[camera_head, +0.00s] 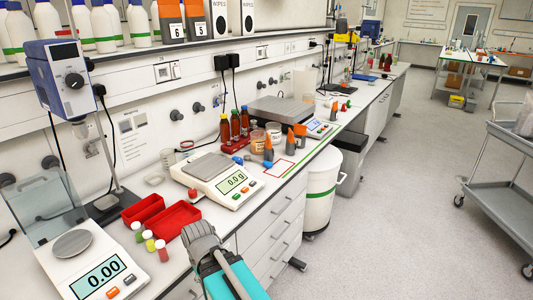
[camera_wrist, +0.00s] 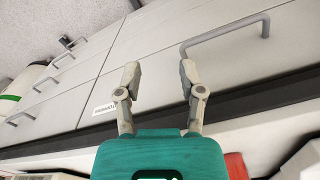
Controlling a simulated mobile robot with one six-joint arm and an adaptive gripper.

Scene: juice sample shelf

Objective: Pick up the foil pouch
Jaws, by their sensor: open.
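I cannot pick out the foil pouch with certainty in either view. In the wrist view my gripper (camera_wrist: 160,72) shows two grey fingers spread apart above a teal body. Nothing is between the fingers. Behind them are pale drawer fronts (camera_wrist: 135,50) and a dark bench edge, apart from the fingers. In the head view part of my arm (camera_head: 235,280) is at the bottom centre, at the bench's front edge, and the fingertips cannot be made out there.
A bench holds two balances (camera_head: 218,180) (camera_head: 92,265), red trays (camera_head: 175,220), small capped vials (camera_head: 150,240) and brown bottles (camera_head: 235,125). A white bin (camera_head: 322,190) stands beside the drawers. A grey cart (camera_head: 495,175) is at the right. The floor between is clear.

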